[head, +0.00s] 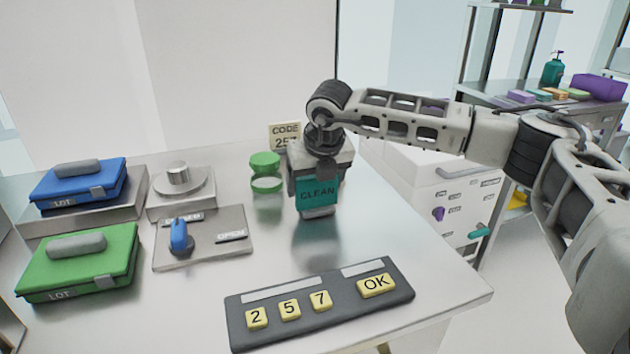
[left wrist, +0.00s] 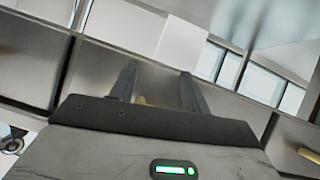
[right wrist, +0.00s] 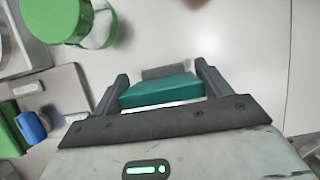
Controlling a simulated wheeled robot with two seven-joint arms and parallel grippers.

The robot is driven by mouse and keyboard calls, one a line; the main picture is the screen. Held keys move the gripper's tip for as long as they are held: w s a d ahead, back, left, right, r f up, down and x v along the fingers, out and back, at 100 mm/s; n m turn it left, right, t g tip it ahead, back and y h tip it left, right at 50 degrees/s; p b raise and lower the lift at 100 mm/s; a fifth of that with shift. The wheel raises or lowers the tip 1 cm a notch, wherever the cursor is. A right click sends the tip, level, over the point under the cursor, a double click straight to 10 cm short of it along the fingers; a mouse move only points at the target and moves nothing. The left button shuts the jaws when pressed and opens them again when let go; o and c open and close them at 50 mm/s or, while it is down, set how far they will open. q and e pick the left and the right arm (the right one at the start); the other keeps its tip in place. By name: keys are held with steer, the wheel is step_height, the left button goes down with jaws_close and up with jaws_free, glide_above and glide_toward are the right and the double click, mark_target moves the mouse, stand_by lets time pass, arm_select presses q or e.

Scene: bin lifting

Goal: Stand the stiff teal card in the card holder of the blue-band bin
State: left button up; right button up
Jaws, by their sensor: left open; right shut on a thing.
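The teal card (head: 317,197), lettered CLEAN, is upright between the fingers of my right gripper (head: 316,180), which points down over the table. The card also shows between the fingers in the right wrist view (right wrist: 162,92). It looks just above the tabletop, with a teal reflection below; whether its lower edge touches cannot be told. My left gripper (left wrist: 158,82) is open and empty in the left wrist view, and its arm is not in the head view. No blue-band bin or card holder can be made out in any view.
A blue case (head: 78,186) and a green case (head: 80,264) lie at left. A panel with a blue knob (head: 180,236), a green-capped jar (head: 265,172) and a CODE 257 sign (head: 284,133) stand nearby. A keypad (head: 318,304) lies in front. Shelves stand at right.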

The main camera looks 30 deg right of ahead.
steer(key=shift+f, duration=0.25)
steer(key=o, duration=1)
steer(key=shift+r, duration=0.1)
